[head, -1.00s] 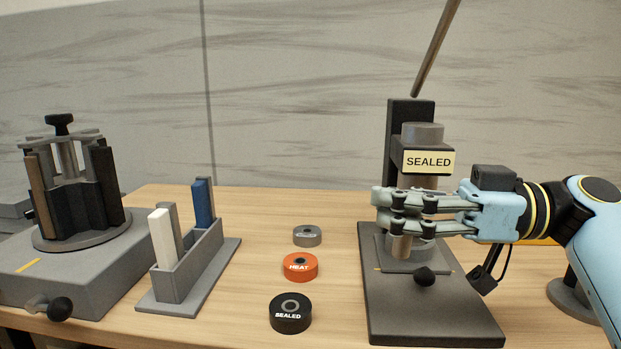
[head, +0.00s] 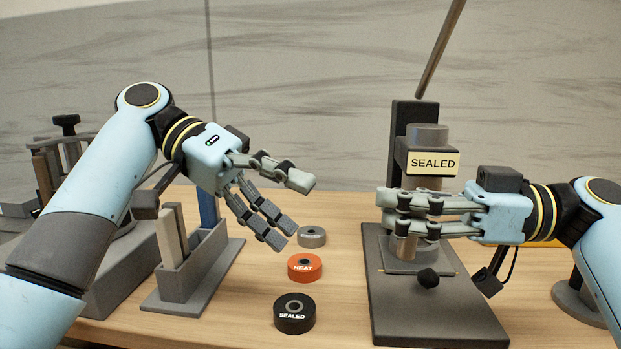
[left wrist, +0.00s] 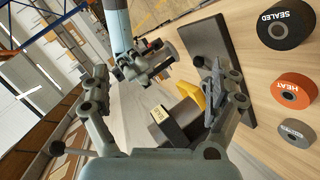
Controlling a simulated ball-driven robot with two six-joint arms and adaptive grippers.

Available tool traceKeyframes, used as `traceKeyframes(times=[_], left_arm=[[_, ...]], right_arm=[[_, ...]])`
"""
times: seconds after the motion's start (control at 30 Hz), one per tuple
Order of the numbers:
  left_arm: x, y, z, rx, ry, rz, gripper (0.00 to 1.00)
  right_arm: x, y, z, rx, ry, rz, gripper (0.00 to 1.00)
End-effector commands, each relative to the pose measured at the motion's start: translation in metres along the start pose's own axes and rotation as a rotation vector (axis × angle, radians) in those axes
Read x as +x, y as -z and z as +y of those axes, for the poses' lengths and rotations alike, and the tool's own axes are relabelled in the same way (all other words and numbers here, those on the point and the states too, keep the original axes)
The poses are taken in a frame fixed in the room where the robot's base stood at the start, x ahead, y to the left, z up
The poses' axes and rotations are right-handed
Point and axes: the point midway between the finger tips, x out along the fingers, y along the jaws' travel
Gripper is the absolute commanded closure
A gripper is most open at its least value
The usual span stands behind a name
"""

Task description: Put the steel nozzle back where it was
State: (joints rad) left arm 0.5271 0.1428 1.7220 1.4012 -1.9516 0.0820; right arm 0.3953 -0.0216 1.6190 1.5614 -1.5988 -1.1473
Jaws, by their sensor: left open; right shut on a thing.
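The small grey ring (head: 312,237), the only steel-coloured one, lies on the table behind an orange ring marked HEAT (head: 304,267) and a black ring marked SEALED (head: 294,314). It also shows in the left wrist view (left wrist: 294,133); its label is too small to read. My left gripper (head: 290,210) is open and empty, above and a little left of the grey ring. My right gripper (head: 388,202) is shut on a tan cylinder (head: 404,250) at the dark press stand (head: 402,165); its fingers hide part of it.
The stand bears a SEALED plate (head: 433,163) and a long upright lever (head: 440,48). A grey rack (head: 203,262) with a pale and a blue bar stands left of the rings. A grey machine (head: 112,285) is partly hidden behind my left arm.

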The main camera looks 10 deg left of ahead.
Motion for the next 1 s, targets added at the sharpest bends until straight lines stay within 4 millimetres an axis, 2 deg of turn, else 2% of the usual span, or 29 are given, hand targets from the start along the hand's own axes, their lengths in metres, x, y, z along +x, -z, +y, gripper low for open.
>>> traceKeyframes(times=[0.03, 0.1, 0.2, 0.43, 0.8, 1.0], left_arm=[[0.001, 0.013, 0.002, -0.096, -0.032, 0.013, 0.06], [0.002, 0.027, 0.004, -0.220, -0.070, 0.025, 0.06], [0.003, 0.040, 0.007, -0.341, -0.108, 0.034, 0.06], [0.016, 0.049, 0.010, -0.426, -0.137, 0.034, 0.06], [0.086, 0.053, 0.019, -0.425, -0.138, 0.035, 0.06], [0.113, 0.054, 0.021, -0.424, -0.135, 0.036, 0.06]], right_arm=[[0.000, 0.000, 0.000, 0.000, 0.000, 0.000, 1.00], [0.000, 0.000, 0.000, 0.000, 0.000, 0.000, 1.00], [0.000, 0.000, 0.000, 0.000, 0.000, 0.000, 1.00], [0.000, 0.000, 0.000, 0.000, 0.000, 0.000, 1.00], [0.000, 0.000, 0.000, 0.000, 0.000, 0.000, 1.00], [0.000, 0.000, 0.000, 0.000, 0.000, 0.000, 1.00]])
